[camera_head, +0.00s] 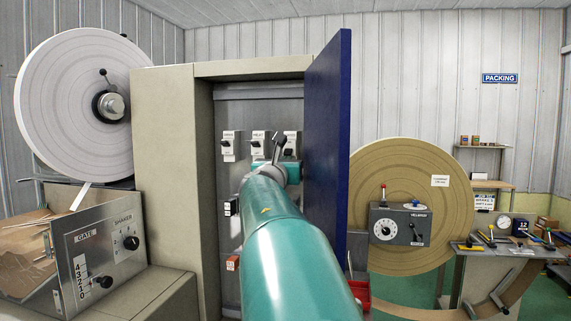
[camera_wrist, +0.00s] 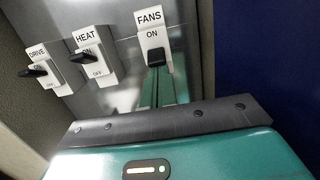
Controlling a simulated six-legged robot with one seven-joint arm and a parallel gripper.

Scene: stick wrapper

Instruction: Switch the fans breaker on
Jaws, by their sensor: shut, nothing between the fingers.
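The fans breaker (camera_wrist: 151,37) is a white box labelled FANS on the cabinet's back panel. Its "ON" mark shows, and its black lever (camera_wrist: 155,57) sits below that mark, at the lower end. My gripper (camera_wrist: 156,77) is shut and empty, its fingertips just below or at this lever; I cannot tell whether they touch. In the head view my gripper (camera_head: 279,146) partly covers the fans breaker (camera_head: 294,139). The heat breaker (camera_wrist: 93,50) and drive breaker (camera_wrist: 47,67) stand to its left, their levers covering the upper marks and "OFF" showing below.
The beige cabinet (camera_head: 167,150) stands open, its blue door (camera_head: 328,150) swung out close to the right of my arm. The cabinet's left wall also stands close. A red bin (camera_head: 358,292) is at lower right, and a shaker control box (camera_head: 105,250) at left.

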